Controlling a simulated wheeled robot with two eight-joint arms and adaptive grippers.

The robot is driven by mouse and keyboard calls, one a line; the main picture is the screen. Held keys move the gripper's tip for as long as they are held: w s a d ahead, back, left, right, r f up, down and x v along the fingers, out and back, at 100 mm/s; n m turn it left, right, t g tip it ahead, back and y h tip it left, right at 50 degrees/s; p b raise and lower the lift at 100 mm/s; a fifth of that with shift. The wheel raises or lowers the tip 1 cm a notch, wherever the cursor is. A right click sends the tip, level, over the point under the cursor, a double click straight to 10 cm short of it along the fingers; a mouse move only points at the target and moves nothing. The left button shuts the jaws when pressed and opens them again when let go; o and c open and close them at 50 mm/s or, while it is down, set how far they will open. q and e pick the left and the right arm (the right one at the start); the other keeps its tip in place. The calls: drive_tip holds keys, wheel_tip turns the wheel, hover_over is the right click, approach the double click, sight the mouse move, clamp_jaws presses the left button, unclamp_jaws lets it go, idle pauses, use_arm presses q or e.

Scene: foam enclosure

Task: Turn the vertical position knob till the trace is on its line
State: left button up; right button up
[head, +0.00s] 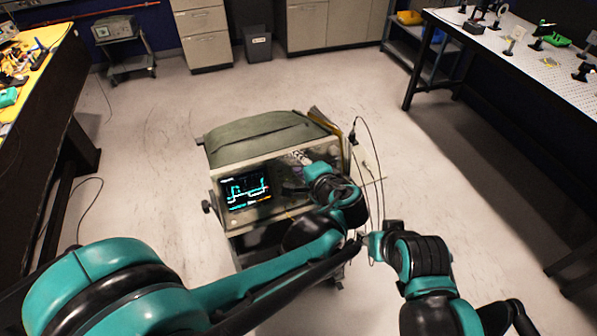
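The oscilloscope (222,180) stands on a cart in the middle of the head view, with a green-grey cover on top. Its screen (246,190) at the left of the front panel is lit and shows a stepped cyan trace with some red and orange marks. My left gripper (292,187) is at the front panel, just right of the screen. It and the wrist hide much of the panel, so I cannot make out the vertical position knob or whether the fingers touch it. My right gripper (364,241) is low at the right, near hanging cables; its fingers are too small to judge.
Thin cables (371,165) hang at the scope's right side. A black bench (65,120) stands at the left and a perforated optics table (520,62) at the right. A bin (257,45) and cabinets (207,45) line the back. The floor around the cart is clear.

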use_arm(q)
wheel_tip(320, 180, up, 6)
drive_tip(key=shift+r, duration=0.25)
idle(0.4)
drive_tip(key=s+a+f+n+g+h, duration=0.1)
drive_tip(key=s+a+f+n+g, duration=0.15)
drive_tip(key=s+a, duration=0.4)
drive_tip(key=s+a+f+n+g+h, duration=0.1)
drive_tip(key=s+a+f+n+g, duration=0.2)
drive_tip(key=a, duration=0.6)
drive_tip(key=s+a+f+n+t+h, duration=0.1)
drive_tip(key=s+a+f+n+h, duration=0.1)
drive_tip(key=s+n, duration=0.5)
wheel_tip(320, 180, down, 3)
drive_tip(key=shift+s+a+r+h, duration=0.15)
drive_tip(key=shift+s+a+h, duration=0.25)
drive_tip(key=shift+s+h, duration=0.55)
